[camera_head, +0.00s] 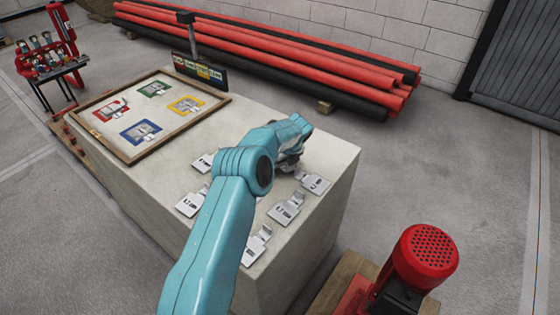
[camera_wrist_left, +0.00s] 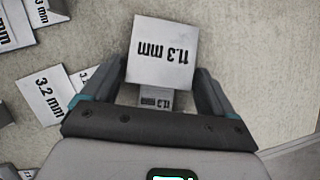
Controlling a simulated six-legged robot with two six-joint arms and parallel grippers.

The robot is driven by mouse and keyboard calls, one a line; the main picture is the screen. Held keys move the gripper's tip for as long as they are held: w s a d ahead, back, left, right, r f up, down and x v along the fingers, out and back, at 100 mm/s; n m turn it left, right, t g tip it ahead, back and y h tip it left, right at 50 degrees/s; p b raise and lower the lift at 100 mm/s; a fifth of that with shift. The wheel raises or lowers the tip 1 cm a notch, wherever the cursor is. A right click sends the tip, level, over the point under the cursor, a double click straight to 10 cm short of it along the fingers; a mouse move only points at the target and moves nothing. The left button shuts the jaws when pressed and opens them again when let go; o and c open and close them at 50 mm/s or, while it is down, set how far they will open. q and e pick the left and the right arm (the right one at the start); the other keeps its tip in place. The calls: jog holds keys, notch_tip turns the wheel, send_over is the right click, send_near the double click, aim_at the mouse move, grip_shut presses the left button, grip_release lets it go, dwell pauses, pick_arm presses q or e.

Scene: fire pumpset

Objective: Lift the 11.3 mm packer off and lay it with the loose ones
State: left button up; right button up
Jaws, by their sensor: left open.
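The 11.3 mm packer (camera_wrist_left: 165,50) shows in the left wrist view as a pale plate with its label upside down. A smaller 11.3 mm label (camera_wrist_left: 157,99) shows just below it; I cannot tell whether it belongs to the same piece. My left gripper (camera_wrist_left: 158,80) is open, with one finger on each side of the packer and no clear grip on it. In the head view my left gripper (camera_head: 290,160) is over the far right part of the plinth top, and it mostly hides what lies under it. My right gripper is not in view.
Several loose packers (camera_head: 285,210) lie on the pale plinth (camera_head: 225,120), and a 3.2 mm packer (camera_wrist_left: 45,95) lies left in the wrist view. A wooden-framed board (camera_head: 110,150) with coloured squares lies at the plinth's left. A red motor (camera_head: 425,255) stands at the lower right.

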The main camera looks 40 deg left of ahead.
pick_arm(q)
jog(key=c, duration=0.9)
jog(key=shift+r, duration=0.1)
